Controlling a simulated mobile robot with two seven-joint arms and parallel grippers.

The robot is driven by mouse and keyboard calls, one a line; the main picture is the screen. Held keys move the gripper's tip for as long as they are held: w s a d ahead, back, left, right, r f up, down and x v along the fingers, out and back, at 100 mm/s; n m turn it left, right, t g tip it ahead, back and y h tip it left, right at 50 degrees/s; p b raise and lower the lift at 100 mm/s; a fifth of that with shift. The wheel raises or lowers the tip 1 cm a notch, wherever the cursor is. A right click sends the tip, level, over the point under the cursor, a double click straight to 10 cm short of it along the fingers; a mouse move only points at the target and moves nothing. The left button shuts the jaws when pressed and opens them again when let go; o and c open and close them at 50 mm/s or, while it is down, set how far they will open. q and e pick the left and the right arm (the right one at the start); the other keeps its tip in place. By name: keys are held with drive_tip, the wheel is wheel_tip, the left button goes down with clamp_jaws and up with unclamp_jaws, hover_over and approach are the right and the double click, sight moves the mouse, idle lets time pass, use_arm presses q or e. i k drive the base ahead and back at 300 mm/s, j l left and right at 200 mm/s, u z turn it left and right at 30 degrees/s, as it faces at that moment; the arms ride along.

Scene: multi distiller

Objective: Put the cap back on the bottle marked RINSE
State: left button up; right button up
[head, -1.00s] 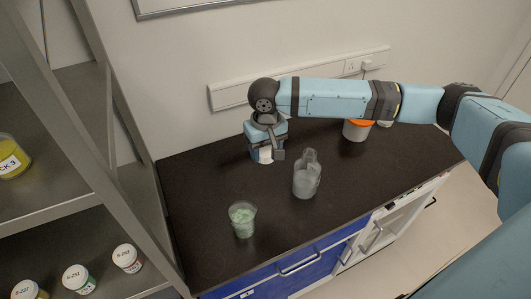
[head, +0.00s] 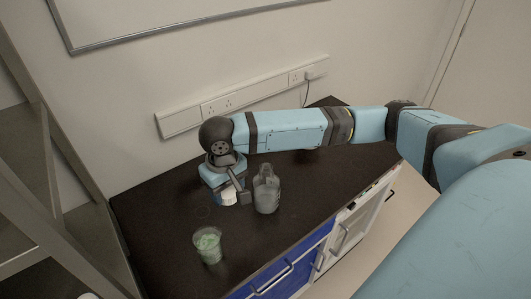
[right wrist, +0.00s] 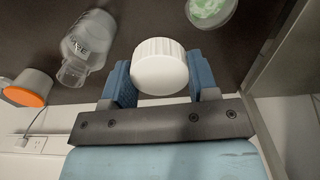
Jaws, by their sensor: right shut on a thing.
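My right gripper (head: 230,199) is shut on a white ribbed cap (right wrist: 160,65), held between its two blue fingers. The cap also shows just under the gripper in the head view (head: 229,195). An uncapped clear bottle (head: 267,196) stands upright on the dark bench, just right of the gripper. In the right wrist view the bottle (right wrist: 88,42) is left of the cap, apart from it; its dark lettering is only partly readable. My left gripper is not in view.
A beaker of green material (head: 208,245) stands at the bench's front left, also seen in the wrist view (right wrist: 210,10). An orange-topped container (right wrist: 27,90) shows at the wrist view's left. A metal shelf (head: 70,190) borders the bench's left. The bench front right is clear.

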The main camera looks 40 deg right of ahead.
sight(267, 184)
drive_tip(key=k+l, duration=0.1)
drive_tip(key=l, duration=0.8)
drive_tip(key=k+l+z, duration=0.1)
drive_tip(key=l, duration=0.8)
